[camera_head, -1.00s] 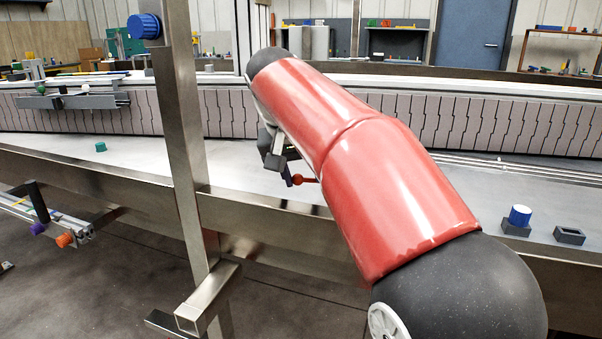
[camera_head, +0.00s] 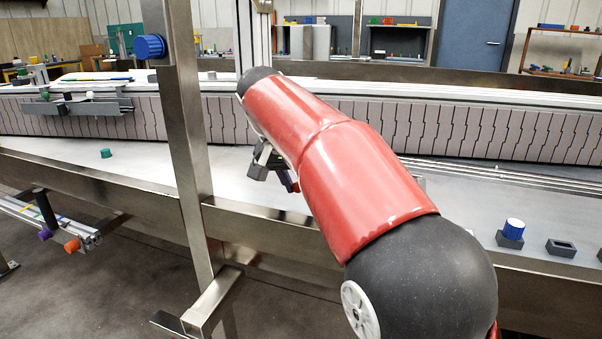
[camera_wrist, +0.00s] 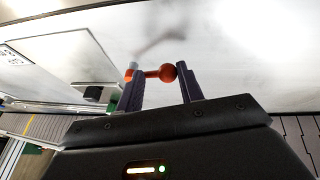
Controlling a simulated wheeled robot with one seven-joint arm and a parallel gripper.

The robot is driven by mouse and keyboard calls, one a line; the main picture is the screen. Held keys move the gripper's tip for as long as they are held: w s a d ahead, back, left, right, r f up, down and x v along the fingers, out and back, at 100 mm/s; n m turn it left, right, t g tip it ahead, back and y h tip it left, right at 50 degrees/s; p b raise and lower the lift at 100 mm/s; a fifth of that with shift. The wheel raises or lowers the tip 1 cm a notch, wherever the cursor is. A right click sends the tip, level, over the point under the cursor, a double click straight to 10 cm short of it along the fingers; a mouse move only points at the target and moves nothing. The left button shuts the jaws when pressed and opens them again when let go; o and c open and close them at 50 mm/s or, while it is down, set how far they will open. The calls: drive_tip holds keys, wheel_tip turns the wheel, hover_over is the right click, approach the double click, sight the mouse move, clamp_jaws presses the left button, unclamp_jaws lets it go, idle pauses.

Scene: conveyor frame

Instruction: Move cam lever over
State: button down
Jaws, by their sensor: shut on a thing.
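The cam lever (camera_wrist: 152,74) is orange-red with a round ball end. In the wrist view it lies between the two dark purple fingers of my gripper (camera_wrist: 159,72), the ball against the right finger. My gripper is shut on it. In the head view my gripper (camera_head: 288,180) is below the red arm, in front of the metal frame. Only a small orange bit of the lever (camera_head: 296,187) shows beside the fingers there. The arm hides the rest, so the lever's mounting is not visible.
A steel post (camera_head: 183,140) with a blue knob (camera_head: 149,46) stands left of my arm. A green knob (camera_head: 106,153) lies on the pale deck. A blue-topped block (camera_head: 512,231) and a hollow grey block (camera_head: 561,248) sit at right. The conveyor (camera_head: 480,128) runs behind.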

drive_tip(key=c, duration=0.9)
unclamp_jaws()
drive_tip(key=shift+w+f, duration=0.1)
drive_tip(key=shift+f, duration=0.2)
drive_tip(key=shift+r, duration=0.1)
drive_tip(key=shift+r, duration=0.25)
drive_tip(key=p+v, duration=0.2)
drive_tip(key=v, duration=0.5)
drive_tip(key=shift+a, duration=0.15)
